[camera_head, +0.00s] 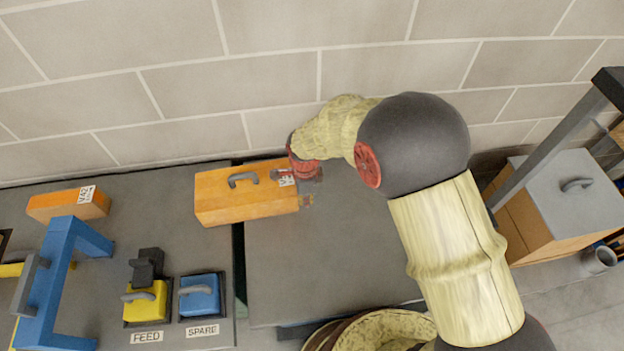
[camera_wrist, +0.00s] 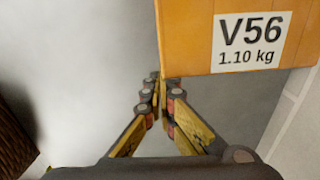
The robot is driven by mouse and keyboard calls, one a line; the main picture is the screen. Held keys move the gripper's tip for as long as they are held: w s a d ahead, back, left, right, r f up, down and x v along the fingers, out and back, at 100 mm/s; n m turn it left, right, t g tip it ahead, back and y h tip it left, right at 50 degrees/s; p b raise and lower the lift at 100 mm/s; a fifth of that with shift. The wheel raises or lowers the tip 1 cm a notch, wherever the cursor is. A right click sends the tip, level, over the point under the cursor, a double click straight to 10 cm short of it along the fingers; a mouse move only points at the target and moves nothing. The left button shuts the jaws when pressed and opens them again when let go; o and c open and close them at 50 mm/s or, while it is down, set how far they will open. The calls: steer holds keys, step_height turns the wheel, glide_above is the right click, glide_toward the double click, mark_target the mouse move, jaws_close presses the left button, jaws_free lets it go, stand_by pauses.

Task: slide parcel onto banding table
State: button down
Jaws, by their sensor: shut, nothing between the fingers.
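The parcel (camera_head: 222,205) is an orange box with a grey handle on top. It lies across the dark gap between two grey tabletops, its left part over the left one and its right part over the right one. Its label reads V56, 1.10 kg in the wrist view (camera_wrist: 185,35). My gripper (camera_head: 308,188) is at the parcel's right end, low over the right tabletop. In the wrist view my gripper (camera_wrist: 158,84) is shut and empty, its tips beside the parcel's lower left corner. I cannot tell whether they touch it. No sign names the banding table.
The left tabletop (camera_head: 190,250) carries an orange box (camera_head: 68,205) labelled V42, a blue arch (camera_head: 57,270), and yellow FEED (camera_head: 146,302) and blue SPARE (camera_head: 199,296) blocks. The right tabletop (camera_head: 320,270) is mostly clear. A block wall (camera_head: 270,80) runs behind. A grey-topped box (camera_head: 575,205) stands right.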

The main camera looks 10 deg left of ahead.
steer(key=shift+s+a, duration=0.1)
steer(key=shift+a, duration=0.25)
steer(key=shift+d, duration=0.15)
steer(key=shift+w+d+r, duration=0.1)
steer(key=shift+w+d, duration=0.1)
steer(key=shift+d, duration=0.5)
steer(key=shift+w+d, duration=0.2)
steer(key=shift+d, duration=0.45)
step_height(320, 180, up, 13)
steer(key=p, duration=0.9)
steer(key=c, duration=2.5)
jaws_free()
steer(key=shift+c, duration=0.2)
